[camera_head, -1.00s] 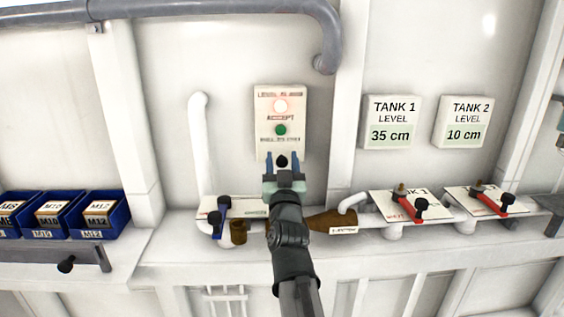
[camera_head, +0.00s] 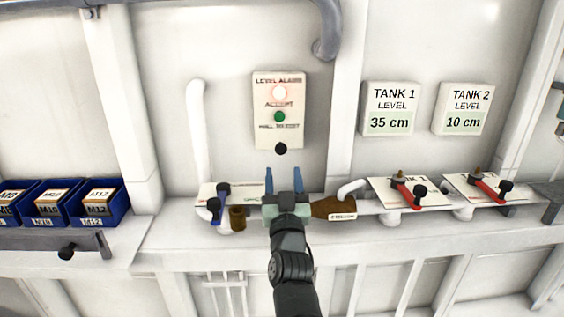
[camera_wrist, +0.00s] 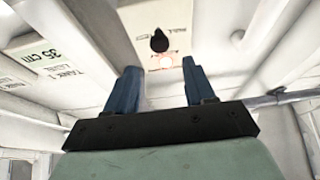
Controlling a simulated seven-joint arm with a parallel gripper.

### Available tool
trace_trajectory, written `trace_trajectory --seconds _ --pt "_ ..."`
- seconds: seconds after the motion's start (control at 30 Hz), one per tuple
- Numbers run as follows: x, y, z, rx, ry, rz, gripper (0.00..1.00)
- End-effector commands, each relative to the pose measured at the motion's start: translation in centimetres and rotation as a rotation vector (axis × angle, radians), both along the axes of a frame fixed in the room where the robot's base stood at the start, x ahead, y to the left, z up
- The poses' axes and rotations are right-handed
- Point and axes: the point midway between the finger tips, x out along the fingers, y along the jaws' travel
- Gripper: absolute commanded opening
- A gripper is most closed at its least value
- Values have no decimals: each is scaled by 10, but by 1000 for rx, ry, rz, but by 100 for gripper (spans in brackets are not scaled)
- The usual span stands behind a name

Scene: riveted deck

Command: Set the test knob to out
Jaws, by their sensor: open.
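The level alarm panel (camera_head: 264,104) is a pale box on the wall, with a lit pinkish-red lamp at the top, a green button (camera_head: 279,117) in the middle and a round black test knob (camera_head: 281,149) at the bottom. In the wrist view the black knob (camera_wrist: 159,42) shows beyond and between the fingers. My gripper (camera_head: 284,173) is below the panel, with its two blue fingers apart and pointing up. It is empty and apart from the knob. How far the knob stands out from the panel is hard to tell.
Right of the panel hang the tank 1 (camera_head: 391,108) and tank 2 (camera_head: 463,109) level signs. Below them are red-handled valves (camera_head: 409,194). A blue-handled valve (camera_head: 217,204) and a brown funnel-like part (camera_head: 333,208) flank my gripper. Blue bins (camera_head: 98,204) stand left.

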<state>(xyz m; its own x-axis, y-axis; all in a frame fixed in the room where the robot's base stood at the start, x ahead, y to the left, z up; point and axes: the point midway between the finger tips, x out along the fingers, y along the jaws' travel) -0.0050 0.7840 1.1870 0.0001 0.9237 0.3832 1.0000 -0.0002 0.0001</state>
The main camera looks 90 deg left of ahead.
Motion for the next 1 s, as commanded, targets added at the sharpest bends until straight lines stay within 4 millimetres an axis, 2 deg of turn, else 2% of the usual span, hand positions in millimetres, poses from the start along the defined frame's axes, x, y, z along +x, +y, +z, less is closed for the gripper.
trace_trajectory --seconds 0.03,0.1,0.3,0.9,1.0 --pt "0 -15 -6 -1 0 0 54" --pt "0 -25 -10 -1 0 1 54" --pt "0 -42 -18 -1 0 1 54" --pt "0 -43 -18 -1 0 0 54" --pt "7 -43 -21 -4 3 -8 54"
